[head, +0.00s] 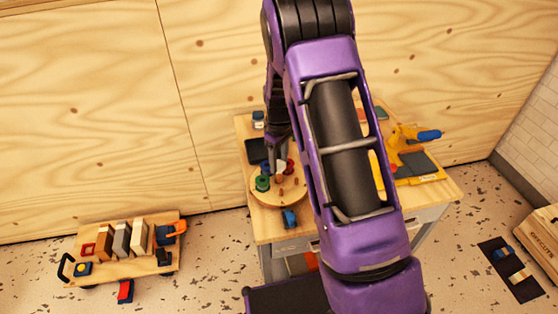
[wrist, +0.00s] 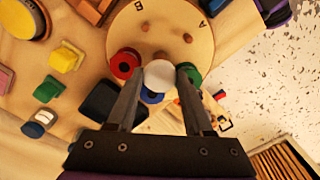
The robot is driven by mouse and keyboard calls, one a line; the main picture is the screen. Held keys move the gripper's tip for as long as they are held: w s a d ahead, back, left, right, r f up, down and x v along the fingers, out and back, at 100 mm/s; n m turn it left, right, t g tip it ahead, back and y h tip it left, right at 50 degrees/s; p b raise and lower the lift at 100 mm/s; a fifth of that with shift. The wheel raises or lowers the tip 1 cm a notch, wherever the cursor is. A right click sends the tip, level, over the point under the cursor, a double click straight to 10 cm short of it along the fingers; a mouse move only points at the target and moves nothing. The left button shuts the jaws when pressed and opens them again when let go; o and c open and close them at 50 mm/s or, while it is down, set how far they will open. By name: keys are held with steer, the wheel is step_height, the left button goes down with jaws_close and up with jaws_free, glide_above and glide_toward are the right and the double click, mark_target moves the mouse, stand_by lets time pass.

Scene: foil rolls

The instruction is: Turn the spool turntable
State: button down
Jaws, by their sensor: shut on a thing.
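The spool turntable (head: 293,194) is a round light-wood disc on the workbench in the head view. In the wrist view the turntable (wrist: 166,22) shows letters A and B and several short brown pegs. A red spool (wrist: 125,64), a white spool (wrist: 160,73), a green spool (wrist: 190,72) and a partly hidden blue spool (wrist: 151,96) sit along its near edge. The green spool also shows in the head view (head: 262,183). My gripper (wrist: 159,80) reaches down at the turntable, its two fingers shut on the white spool between them. The fingertips' exact contact is partly hidden.
A low wooden cart (head: 110,266) with blocks stands on the floor at left. My arm covers the bench's middle.

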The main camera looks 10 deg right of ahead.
steer(key=shift+m, duration=3.3)
steer(key=shift+m+p, duration=0.4)
steer(key=shift+m, duration=2.9)
steer(key=shift+c, duration=1.4)
jaws_free()
step_height(320, 180, up, 18)
steer(key=p, duration=0.1)
steer(key=shift+f+p, duration=0.25)
steer(key=shift+p, duration=0.1)
